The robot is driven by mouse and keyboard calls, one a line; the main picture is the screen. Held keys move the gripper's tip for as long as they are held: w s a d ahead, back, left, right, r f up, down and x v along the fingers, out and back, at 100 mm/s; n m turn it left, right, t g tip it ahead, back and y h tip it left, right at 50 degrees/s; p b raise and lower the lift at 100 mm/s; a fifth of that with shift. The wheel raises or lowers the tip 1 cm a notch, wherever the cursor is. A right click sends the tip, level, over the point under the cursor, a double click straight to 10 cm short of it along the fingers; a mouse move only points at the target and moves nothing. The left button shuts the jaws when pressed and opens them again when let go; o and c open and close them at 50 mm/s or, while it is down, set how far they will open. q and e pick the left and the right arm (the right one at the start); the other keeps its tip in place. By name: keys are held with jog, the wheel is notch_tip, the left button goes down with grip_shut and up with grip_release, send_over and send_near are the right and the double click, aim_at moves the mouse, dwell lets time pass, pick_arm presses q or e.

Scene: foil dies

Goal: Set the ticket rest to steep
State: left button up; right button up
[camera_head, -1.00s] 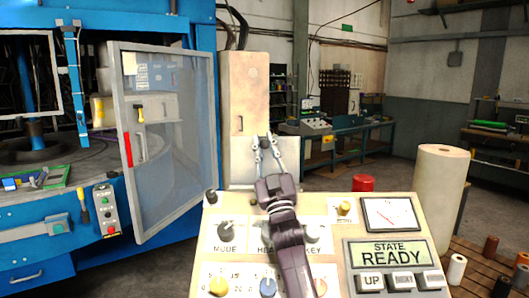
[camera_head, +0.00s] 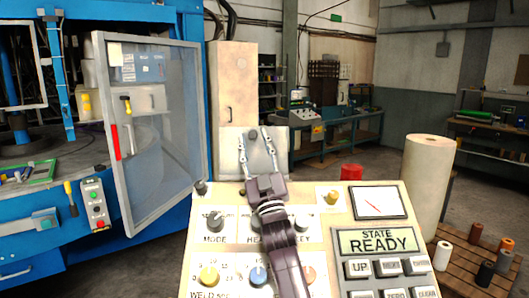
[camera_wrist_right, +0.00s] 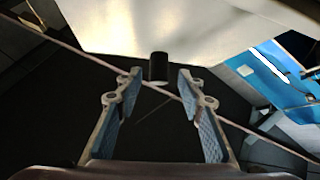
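The likely ticket rest is a pale grey plate (camera_head: 228,160) standing at the back edge of the control console, leaning back a little. A dark knob (camera_head: 252,134) shows near its top edge. My right gripper (camera_head: 253,130) is open in front of the plate, its two fingertips either side of the knob in the head view. In the right wrist view a black cylindrical knob (camera_wrist_right: 158,66) sits at the edge of a pale panel (camera_wrist_right: 180,30), just beyond and between the open fingers (camera_wrist_right: 157,88). No contact is visible. My left gripper is out of view.
The console (camera_head: 330,222) carries dials, buttons, a meter and a display reading STATE READY (camera_head: 378,241). A blue machine with an open glazed door (camera_head: 155,120) is at left. A red can (camera_head: 351,172) and a large pale roll (camera_head: 425,180) stand behind and right.

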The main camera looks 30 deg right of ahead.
jog(key=s+a, duration=0.2)
jog(key=s, duration=1)
jog(key=shift+f, duration=0.15)
jog(key=shift+s+a, duration=0.1)
